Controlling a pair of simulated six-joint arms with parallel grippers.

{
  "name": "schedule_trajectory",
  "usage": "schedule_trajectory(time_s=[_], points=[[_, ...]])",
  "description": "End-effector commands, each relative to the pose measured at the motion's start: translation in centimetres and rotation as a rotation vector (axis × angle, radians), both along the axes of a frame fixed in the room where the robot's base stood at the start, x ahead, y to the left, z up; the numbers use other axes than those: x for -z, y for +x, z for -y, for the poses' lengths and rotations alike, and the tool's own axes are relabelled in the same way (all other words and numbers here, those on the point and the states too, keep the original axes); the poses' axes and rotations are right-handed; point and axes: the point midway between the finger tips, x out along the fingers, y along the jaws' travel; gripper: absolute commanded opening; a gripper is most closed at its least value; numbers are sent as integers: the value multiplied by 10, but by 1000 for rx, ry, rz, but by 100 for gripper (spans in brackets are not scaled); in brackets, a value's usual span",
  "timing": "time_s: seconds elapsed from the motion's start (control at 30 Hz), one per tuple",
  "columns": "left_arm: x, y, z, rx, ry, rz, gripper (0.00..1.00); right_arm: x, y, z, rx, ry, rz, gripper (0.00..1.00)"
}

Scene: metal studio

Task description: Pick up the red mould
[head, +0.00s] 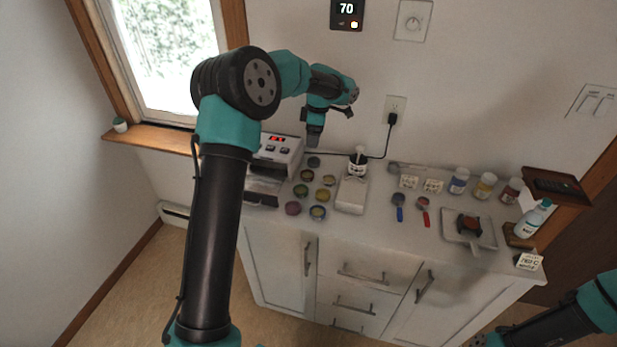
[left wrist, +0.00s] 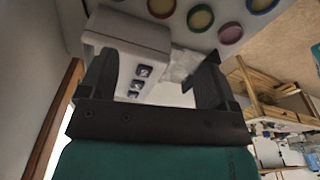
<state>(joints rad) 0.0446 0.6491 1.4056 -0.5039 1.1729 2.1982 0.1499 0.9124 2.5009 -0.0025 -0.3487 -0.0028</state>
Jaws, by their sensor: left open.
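Several small round moulds with coloured rims stand on the white counter right of the press. A dark reddish one (head: 293,208) is at the front left of the group. In the left wrist view several rims show along the top edge, including a reddish one (left wrist: 230,33); I cannot tell for sure which is the red mould. My left gripper (head: 315,138) points down behind the moulds, beside the press, open and empty. In the left wrist view its fingers (left wrist: 152,68) are spread, with the press beyond them. My right gripper (head: 480,340) is partly cut off at the bottom edge.
The white press (head: 280,150) stands at the counter's left. A white device (head: 351,194) is right of the moulds. Farther right are blue and red tools (head: 423,210), jars (head: 485,186), a tray (head: 484,240) and a bottle (head: 533,220). The counter's front strip is clear.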

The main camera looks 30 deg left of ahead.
Motion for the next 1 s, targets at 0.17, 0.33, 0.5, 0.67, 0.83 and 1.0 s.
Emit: schedule_trajectory(time_s=[0.17,0.33,0.5,0.67,0.83,1.0], points=[[30,-2,-3,1,-1,-4,83,0,0,0,0,0,0,43],[58,-4,-6,2,0,-3,83,0,0,0,0,0,0,43],[87,-5,-9,0,-1,-3,83,0,0,0,0,0,0,43],[106,-6,-11,2,-1,0,83,0,0,0,0,0,0,43],[110,-6,-12,1,-1,0,83,0,0,0,0,0,0,43],[110,-6,-12,1,-1,0,83,0,0,0,0,0,0,43]])
